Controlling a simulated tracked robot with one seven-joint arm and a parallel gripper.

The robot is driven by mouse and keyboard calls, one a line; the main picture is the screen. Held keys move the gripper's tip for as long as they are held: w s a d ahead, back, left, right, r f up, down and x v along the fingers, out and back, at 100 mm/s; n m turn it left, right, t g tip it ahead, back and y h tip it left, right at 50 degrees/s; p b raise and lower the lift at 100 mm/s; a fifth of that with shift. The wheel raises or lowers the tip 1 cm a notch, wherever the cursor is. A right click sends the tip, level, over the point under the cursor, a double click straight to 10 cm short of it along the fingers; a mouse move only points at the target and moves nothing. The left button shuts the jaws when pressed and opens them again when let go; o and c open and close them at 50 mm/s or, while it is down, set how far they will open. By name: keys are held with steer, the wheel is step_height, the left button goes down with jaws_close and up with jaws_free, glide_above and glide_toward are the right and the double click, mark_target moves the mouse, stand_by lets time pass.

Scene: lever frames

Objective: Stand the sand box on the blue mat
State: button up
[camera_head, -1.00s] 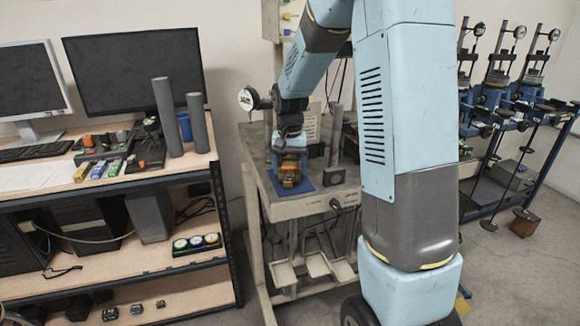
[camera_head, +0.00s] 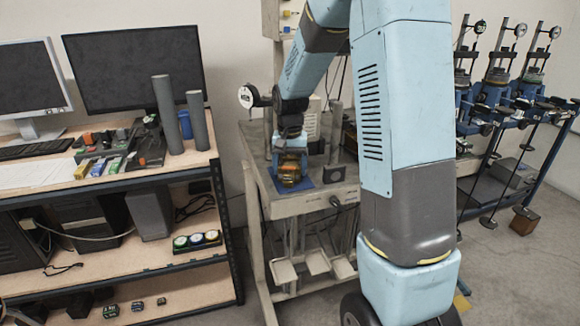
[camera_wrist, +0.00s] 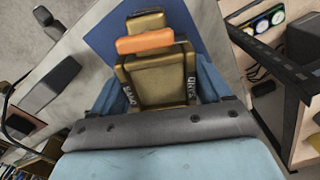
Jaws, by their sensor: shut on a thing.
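In the head view the sand box (camera_head: 289,174) is small, low on the grey stand over the blue mat. My gripper (camera_wrist: 155,95) has its blue fingers on either side of the box and is shut on it; it also shows in the head view (camera_head: 290,160). The blue mat (camera_wrist: 105,40) shows behind and beside the box. Whether the box touches the mat cannot be told.
The grey stand (camera_head: 310,204) holds a dial gauge (camera_head: 246,97) and a dark block (camera_head: 334,174) near the mat. A wooden shelf (camera_head: 150,178) with tall grey cylinders (camera_head: 162,115) stands to the left. Blue lever frames (camera_head: 495,95) stand at the right.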

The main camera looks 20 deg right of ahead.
steer(key=shift+s+f, duration=0.2)
steer(key=shift+f, duration=0.5)
jaws_close()
steer(key=o, duration=1.8)
jaws_free()
